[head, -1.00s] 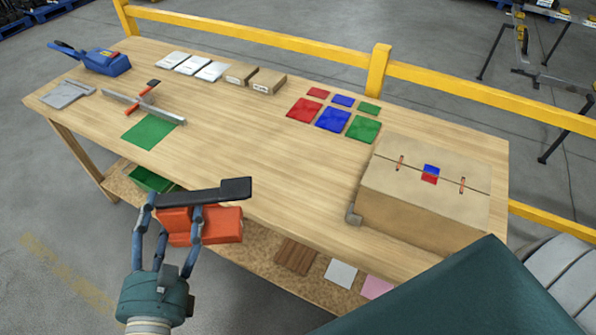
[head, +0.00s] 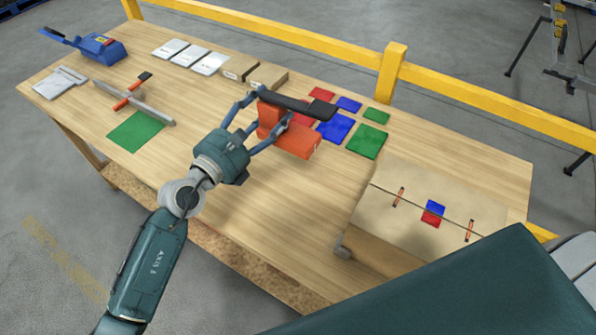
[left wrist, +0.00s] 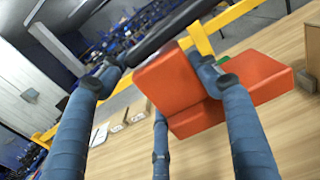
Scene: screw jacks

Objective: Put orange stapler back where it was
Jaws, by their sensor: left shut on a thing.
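The orange stapler (head: 291,137) has an orange body and a long black top arm. My left gripper (head: 268,118) is shut on it and holds it over the table, in front of the small brown boxes and partly covering the coloured squares in the head view. In the left wrist view the stapler (left wrist: 255,80) sits tilted between the blue fingers (left wrist: 160,85). My right gripper is not in view.
The wooden table (head: 235,215) holds a blue tool (head: 102,48), a red-and-grey tool (head: 135,103), white packets (head: 190,57), coloured squares (head: 368,141) and a large cardboard box (head: 470,205). A yellow rail (head: 300,45) runs behind. The table's front middle is clear.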

